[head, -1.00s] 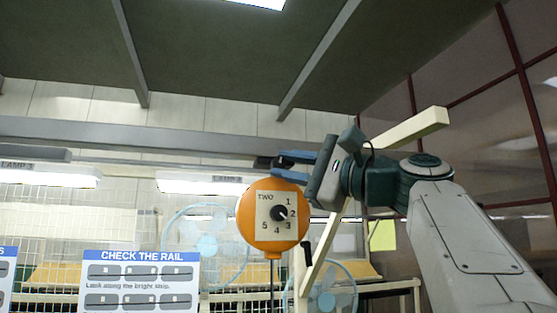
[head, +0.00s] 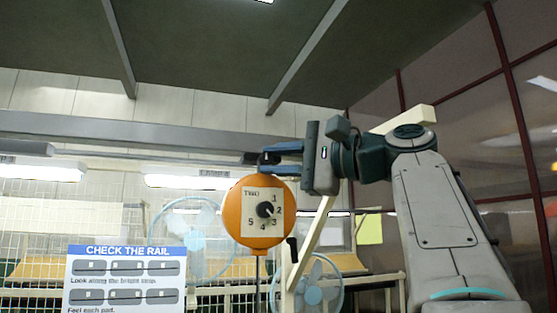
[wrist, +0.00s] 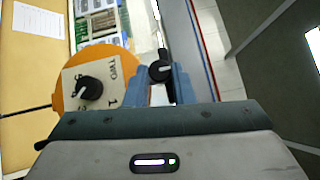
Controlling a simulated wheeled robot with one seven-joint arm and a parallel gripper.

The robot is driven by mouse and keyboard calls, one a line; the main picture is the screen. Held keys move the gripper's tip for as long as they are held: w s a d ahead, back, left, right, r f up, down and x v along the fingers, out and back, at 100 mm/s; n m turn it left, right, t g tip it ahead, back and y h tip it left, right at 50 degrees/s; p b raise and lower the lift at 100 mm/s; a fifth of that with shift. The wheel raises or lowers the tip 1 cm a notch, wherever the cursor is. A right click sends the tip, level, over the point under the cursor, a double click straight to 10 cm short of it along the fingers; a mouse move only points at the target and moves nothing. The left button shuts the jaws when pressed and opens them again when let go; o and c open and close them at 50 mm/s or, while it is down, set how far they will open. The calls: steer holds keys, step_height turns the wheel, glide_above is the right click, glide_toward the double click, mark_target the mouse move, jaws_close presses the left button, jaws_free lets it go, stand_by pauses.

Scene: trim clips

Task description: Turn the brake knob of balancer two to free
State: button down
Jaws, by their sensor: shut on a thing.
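Balancer two (head: 250,234) is a round orange housing hanging in the middle of the head view. Its pale face reads TWO, with numbers 1 to 5 around a black dial knob (head: 265,209). The housing also shows at the left of the wrist view (wrist: 66,72), with the dial knob there too (wrist: 89,88). My gripper (head: 266,159) is just above the housing, reaching in from the right. In the wrist view its blue fingers (wrist: 160,80) are shut on a black knob (wrist: 159,70), seemingly the brake knob. Its markings are hidden.
A CHECK THE RAIL sign (head: 122,280) stands at lower left. Pale blue fans (head: 190,230) and a wire mesh are behind the balancer. A cream slanted post (head: 312,245) stands right of it, below my gripper. A grey beam (head: 150,135) crosses above.

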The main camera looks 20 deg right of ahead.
steer(key=c, duration=1.2)
jaws_free()
steer(key=shift+c, duration=0.2)
steer(key=shift+d, duration=0.1)
steer(key=v, duration=1.3)
steer(key=shift+s+d, duration=0.15)
steer(key=shift+s, duration=0.15)
